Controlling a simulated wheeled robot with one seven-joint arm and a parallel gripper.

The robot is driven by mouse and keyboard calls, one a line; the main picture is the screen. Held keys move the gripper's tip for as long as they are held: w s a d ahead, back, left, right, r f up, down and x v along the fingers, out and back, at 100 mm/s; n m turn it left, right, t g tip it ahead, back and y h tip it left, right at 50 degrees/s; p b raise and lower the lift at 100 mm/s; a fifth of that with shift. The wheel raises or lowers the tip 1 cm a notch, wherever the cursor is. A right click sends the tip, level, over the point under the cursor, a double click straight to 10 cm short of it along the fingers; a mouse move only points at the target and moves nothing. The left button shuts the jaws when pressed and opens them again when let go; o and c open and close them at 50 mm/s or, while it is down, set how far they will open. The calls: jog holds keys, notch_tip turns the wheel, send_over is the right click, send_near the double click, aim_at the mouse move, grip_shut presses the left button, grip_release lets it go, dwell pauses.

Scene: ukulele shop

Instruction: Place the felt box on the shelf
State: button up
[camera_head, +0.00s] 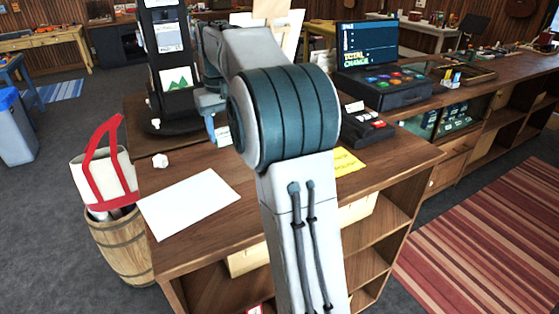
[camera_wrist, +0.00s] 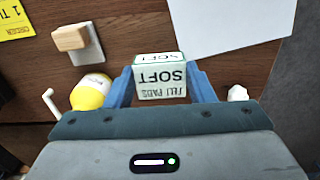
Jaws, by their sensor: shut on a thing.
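The felt box is a small white and green box (camera_wrist: 160,78) marked "SOFT" and "PADS" in the wrist view. My gripper (camera_wrist: 161,85) is shut on it, with a blue finger on each side. In the head view my gripper (camera_head: 212,127) is above the wooden counter, partly hidden by my arm, and the box shows as a small pale patch (camera_head: 223,136). I cannot tell the exact gap between box and counter. Open wooden shelves (camera_head: 372,262) are under the counter's right front, partly hidden by my arm.
A white sheet (camera_head: 188,203) and crumpled paper (camera_head: 161,160) lie on the counter. A black display stand (camera_head: 168,75) stands behind my gripper. A register (camera_head: 380,88), card terminal (camera_head: 363,126) and yellow note (camera_head: 347,162) are to the right. A barrel (camera_head: 124,246) stands left.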

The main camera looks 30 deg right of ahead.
jog(key=s+d+f, duration=0.4)
jog(key=d, duration=0.1)
jog(key=s+d+f, duration=0.2)
jog(key=s, duration=0.1)
jog(key=shift+s+d, duration=0.1)
jog(key=shift+d, duration=0.1)
jog(key=shift+f+p, duration=0.5)
jog(key=shift+f, duration=1.55)
jog(key=shift+f, duration=0.1)
jog(key=shift+f, duration=0.15)
jog(key=o, duration=0.9)
jog(key=shift+o, duration=0.2)
